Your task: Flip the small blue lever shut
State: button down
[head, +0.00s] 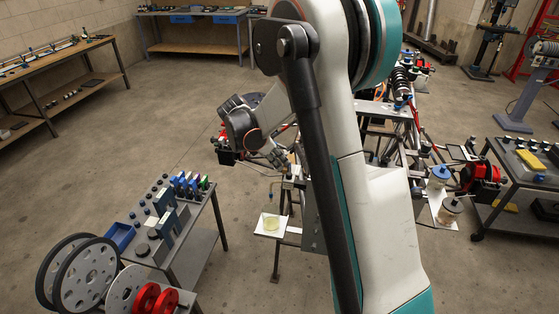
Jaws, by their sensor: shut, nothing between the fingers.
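My gripper (277,158) is small in the head view, left of the large arm link that crosses the picture. It points down and to the right, close to the near left end of the tube chassis (415,130), beside a small upright fitting (289,176). Its fingers look closed and I see nothing held. I cannot pick out the small blue lever for certain. A small blue part (402,104) shows farther back on the chassis. My arm hides much of the chassis, and I cannot tell whether the gripper touches anything.
A small white platform with a yellowish cup (271,222) stands below the gripper. A cart with blue and green-topped items (189,185) and large wheels (84,277) stands at the left front. Another cart (536,160) stands at the right. Open floor (150,130) lies to the left.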

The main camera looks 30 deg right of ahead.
jog(key=shift+s, duration=0.15)
jog(key=shift+a, duration=0.1)
jog(key=w+a+r+p, duration=0.2)
jog(key=w+a+r, duration=0.3)
jog(key=r, duration=0.5)
jog(key=shift+a+r+p, duration=0.15)
jog(key=shift+a+p, duration=0.25)
jog(key=shift+a, duration=0.75)
